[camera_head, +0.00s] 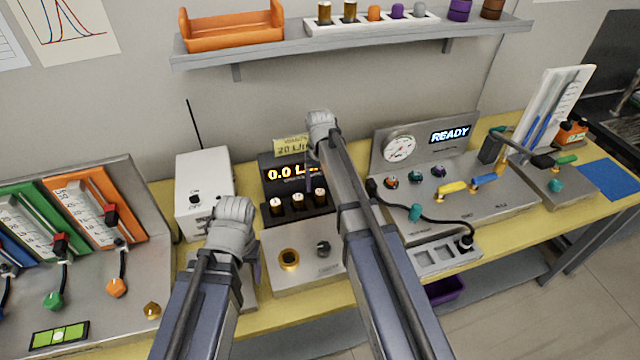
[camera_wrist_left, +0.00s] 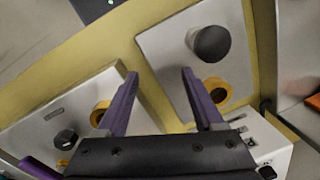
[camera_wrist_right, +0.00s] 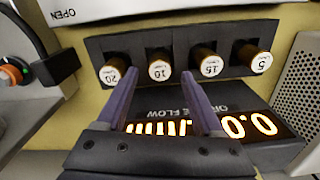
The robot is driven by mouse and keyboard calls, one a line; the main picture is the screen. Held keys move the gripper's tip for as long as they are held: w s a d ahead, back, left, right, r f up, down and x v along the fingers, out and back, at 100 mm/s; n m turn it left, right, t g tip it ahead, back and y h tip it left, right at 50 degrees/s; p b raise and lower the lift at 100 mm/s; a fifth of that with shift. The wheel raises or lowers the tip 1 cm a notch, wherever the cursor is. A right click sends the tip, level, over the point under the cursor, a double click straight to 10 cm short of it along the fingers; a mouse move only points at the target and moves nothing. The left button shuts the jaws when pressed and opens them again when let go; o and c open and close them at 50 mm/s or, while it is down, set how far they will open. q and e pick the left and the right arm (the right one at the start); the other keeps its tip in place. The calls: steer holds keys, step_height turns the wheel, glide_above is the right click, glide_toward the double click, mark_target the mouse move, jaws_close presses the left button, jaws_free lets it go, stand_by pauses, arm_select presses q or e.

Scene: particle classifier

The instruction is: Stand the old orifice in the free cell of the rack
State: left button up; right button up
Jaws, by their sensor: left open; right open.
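The black rack (camera_head: 309,213) stands before the flow display. In the right wrist view the rack (camera_wrist_right: 100,48) shows several brown orifices with white caps, marked 20 (camera_wrist_right: 110,75), 10 (camera_wrist_right: 159,70), 15 (camera_wrist_right: 208,65) and 5 (camera_wrist_right: 261,62); no empty cell shows there. Which one is the old orifice I cannot tell. My right gripper (camera_wrist_right: 159,78) is open, its fingertips either side of the orifice marked 10; whether they touch it I cannot tell. My left gripper (camera_wrist_left: 160,72) is open and empty over the gap between two grey panels with brass rings (camera_wrist_left: 217,90).
The display (camera_head: 290,172) reads 0.0, with a 20 L/min note (camera_head: 291,146) above. A grey panel (camera_head: 300,280) with a brass ring (camera_head: 289,260) and dark knob (camera_head: 323,248) lies in front. A white box (camera_head: 203,175) stands left; the READY console (camera_head: 455,195) is right.

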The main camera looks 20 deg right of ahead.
mark_target(320, 192)
step_height(320, 192, up, 8)
steer(key=p, duration=0.7)
arm_select(q)
step_height(320, 192, up, 8)
arm_select(e)
steer(key=s+a+n, duration=0.2)
steer(key=s+a, duration=0.2)
steer(key=s, duration=0.4)
steer(key=s+a+n, duration=0.1)
steer(key=s+a, duration=0.4)
steer(key=s, duration=0.3)
steer(key=s+a+n+h, duration=0.1)
steer(key=s+a, duration=0.3)
steer(key=s, duration=0.4)
steer(key=shift+a+n, duration=0.15)
steer(key=shift+n, duration=0.65)
arm_select(q)
steer(key=shift+s+d+f, duration=0.1)
steer(key=shift+f, duration=0.05)
arm_select(e)
steer(key=shift+s+f, duration=0.1)
